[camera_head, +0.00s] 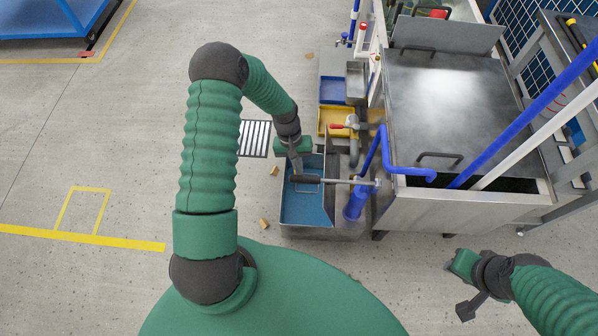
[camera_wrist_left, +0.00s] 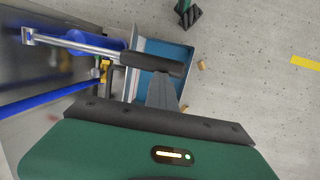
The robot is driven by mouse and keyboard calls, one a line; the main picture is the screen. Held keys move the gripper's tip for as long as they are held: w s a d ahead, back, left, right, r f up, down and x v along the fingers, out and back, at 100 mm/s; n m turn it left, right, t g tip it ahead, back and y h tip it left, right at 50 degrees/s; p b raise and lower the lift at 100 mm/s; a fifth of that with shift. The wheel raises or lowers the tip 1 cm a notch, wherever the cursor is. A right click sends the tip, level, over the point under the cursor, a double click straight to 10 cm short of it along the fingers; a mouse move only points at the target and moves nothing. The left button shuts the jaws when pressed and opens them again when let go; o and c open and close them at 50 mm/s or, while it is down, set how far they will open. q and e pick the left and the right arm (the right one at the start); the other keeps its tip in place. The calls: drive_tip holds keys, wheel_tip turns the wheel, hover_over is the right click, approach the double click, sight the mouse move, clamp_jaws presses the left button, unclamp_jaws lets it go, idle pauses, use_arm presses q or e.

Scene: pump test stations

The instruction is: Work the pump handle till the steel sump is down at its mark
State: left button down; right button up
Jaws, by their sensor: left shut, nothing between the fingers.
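The pump handle is a steel bar with a black grip (camera_head: 306,179), lying nearly level and joined at its right end to the blue pump (camera_head: 355,203). The grip also shows in the left wrist view (camera_wrist_left: 152,63). My left gripper (camera_head: 297,168) is shut and empty, its fingertips close beside the grip; I cannot tell whether they touch it. A steel-walled basin with a blue inside (camera_head: 303,207), perhaps the sump, lies below the handle. Its mark is not clear to me. My right gripper (camera_head: 459,287) is at the lower right, away from the pump; its jaw opening is unclear.
A large steel tank (camera_head: 450,100) with blue pipes stands right of the pump. A yellow tray (camera_head: 338,121) and a blue tray (camera_head: 333,90) lie beyond the basin. A floor grate (camera_head: 255,138) and small wooden blocks (camera_head: 264,223) lie left. Floor farther left is mostly clear.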

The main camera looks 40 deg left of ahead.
use_arm(q)
drive_tip(key=p+v, duration=0.1)
drive_tip(key=v, duration=0.6)
drive_tip(key=shift+a+r, duration=0.35)
drive_tip(key=shift+a, duration=0.05)
drive_tip(key=shift+d+r, duration=0.1)
drive_tip(key=shift+d, duration=0.15)
drive_tip(key=shift+a, duration=0.1)
drive_tip(key=shift+p, duration=0.35)
